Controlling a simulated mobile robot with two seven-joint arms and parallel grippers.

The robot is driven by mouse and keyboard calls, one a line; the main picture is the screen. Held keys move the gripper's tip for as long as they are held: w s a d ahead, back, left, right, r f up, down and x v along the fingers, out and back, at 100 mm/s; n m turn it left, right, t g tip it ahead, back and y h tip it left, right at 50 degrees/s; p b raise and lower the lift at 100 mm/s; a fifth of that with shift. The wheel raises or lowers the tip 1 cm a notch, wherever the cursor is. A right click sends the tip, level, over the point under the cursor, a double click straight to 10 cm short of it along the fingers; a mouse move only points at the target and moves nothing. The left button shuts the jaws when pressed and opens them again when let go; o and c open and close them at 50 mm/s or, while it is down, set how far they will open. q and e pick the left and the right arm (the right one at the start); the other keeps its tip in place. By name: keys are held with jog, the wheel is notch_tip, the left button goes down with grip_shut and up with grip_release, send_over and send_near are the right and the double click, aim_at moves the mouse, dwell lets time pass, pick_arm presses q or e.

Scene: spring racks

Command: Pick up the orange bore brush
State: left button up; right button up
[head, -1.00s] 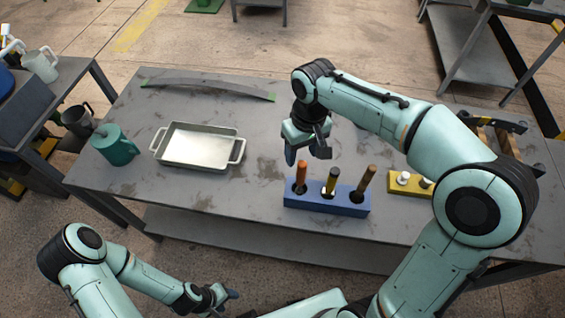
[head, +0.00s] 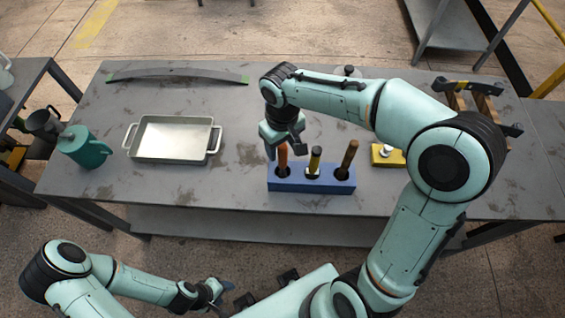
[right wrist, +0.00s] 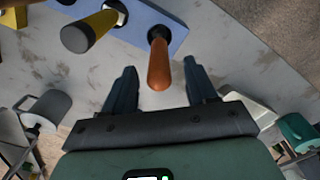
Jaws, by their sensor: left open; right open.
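The orange bore brush (head: 283,160) stands upright in the left hole of a blue rack (head: 310,186) on the table; only its handle shows. In the right wrist view the orange handle (right wrist: 159,65) points toward the camera, between the two fingertips and apart from both. My right gripper (head: 285,150) is open and empty, at the top of the orange handle. In the head view its fingers partly cover the handle. My left gripper (head: 224,287) is open and empty, low in front of the table.
A yellow-and-black handle (head: 314,160) and a brown handle (head: 349,157) stand in the same rack. A yellow block (head: 386,154) is to the right.

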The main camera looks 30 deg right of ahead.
jog(key=shift+f, duration=1.55)
grip_shut()
pick_arm(q)
jog(key=shift+s+f, duration=0.1)
pick_arm(e)
jog(key=shift+r, duration=0.15)
pick_arm(q)
jog(key=w+r+p, duration=0.3)
jog(key=r, duration=0.1)
jog(key=shift+w, duration=0.35)
pick_arm(e)
notch_tip(320, 180, up, 20)
pick_arm(q)
jog(key=shift+s, duration=0.15)
pick_arm(e)
jog(key=shift+s, duration=0.1)
